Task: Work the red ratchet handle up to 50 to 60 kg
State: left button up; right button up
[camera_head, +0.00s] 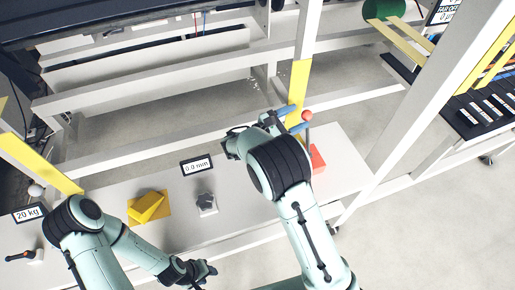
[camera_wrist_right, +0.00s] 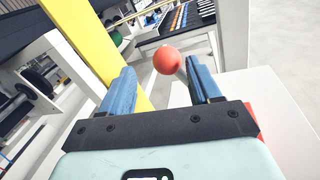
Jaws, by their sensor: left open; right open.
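The red ratchet handle has a round red knob (camera_head: 307,115) on a thin grey lever, rising from a red base (camera_head: 317,158) on the right part of the white bench. My right gripper (camera_head: 288,118) is open at the knob. In the right wrist view the red knob (camera_wrist_right: 167,60) appears between the two blue fingers of my right gripper (camera_wrist_right: 160,85), nearer the right finger; I cannot tell if they touch. A display (camera_head: 28,213) at the far left reads 20 kg. My left gripper (camera_head: 208,270) is open and empty near the bench's front edge.
A yellow block (camera_head: 148,206), a grey knob-like part (camera_head: 206,204) and a 0.0 mm display (camera_head: 197,166) are on the bench (camera_head: 232,213). A yellow-and-white post (camera_head: 300,85) stands just behind the handle. A white diagonal beam (camera_head: 420,110) is to the right.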

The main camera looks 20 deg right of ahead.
pick_arm(q)
jog(key=shift+w+r, duration=0.3)
jog(key=shift+w, duration=0.15)
pick_arm(e)
jog(key=v, duration=0.6)
